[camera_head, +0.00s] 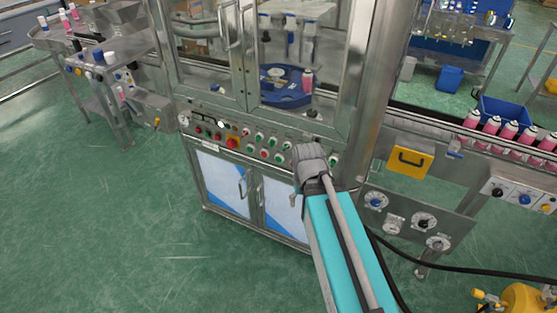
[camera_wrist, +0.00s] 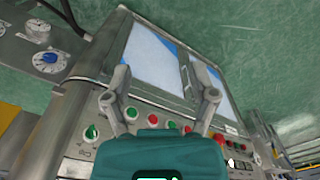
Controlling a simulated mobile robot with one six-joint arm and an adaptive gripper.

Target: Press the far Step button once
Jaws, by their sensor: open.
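The control panel (camera_head: 250,139) runs across the front of the steel machine, with a row of green, red and black buttons. Labels are too small to read, so I cannot tell which one is the far Step button. My gripper (camera_wrist: 165,84) is open and empty in the wrist view, its two fingers spread in front of the panel. In the head view my arm's end hides part of the panel, and the fingers are not clearly visible.
Glass doors and a blue turntable (camera_head: 288,98) are above. A yellow box (camera_head: 410,160) and conveyor of pink cans (camera_head: 508,131) are right. Green floor (camera_head: 110,220) is open at left.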

